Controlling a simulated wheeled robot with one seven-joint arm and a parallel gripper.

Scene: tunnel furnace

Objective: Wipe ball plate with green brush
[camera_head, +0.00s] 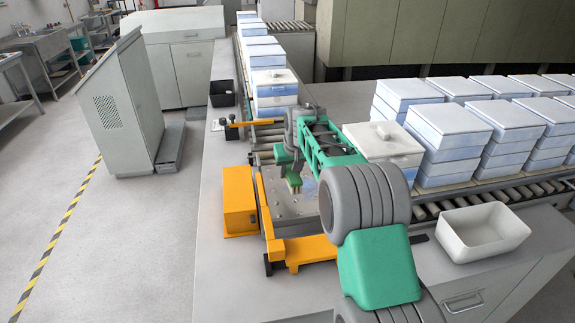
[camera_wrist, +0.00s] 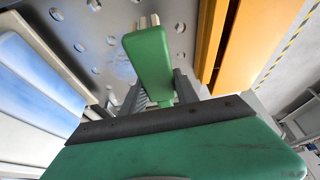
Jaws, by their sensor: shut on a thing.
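The ball plate (camera_head: 296,205) is a grey metal plate with round holes or balls, framed by orange bars at the conveyor corner. In the wrist view the ball plate (camera_wrist: 105,38) fills the upper left and shows blue smudges. My gripper (camera_head: 291,170) is above the plate, shut on the green brush (camera_wrist: 148,62). The brush also shows in the head view (camera_head: 294,180), its pale bristle end pointing down at the plate. I cannot tell whether the bristles touch it. My arm hides the plate's right part.
White and blue stacked boxes (camera_head: 452,125) stand on the roller conveyor at right, and more boxes (camera_head: 272,88) at the back. A white bin (camera_head: 482,232) is on the counter at front right. An orange box (camera_head: 238,200) sits left of the plate. A black bin (camera_head: 222,92) stands behind.

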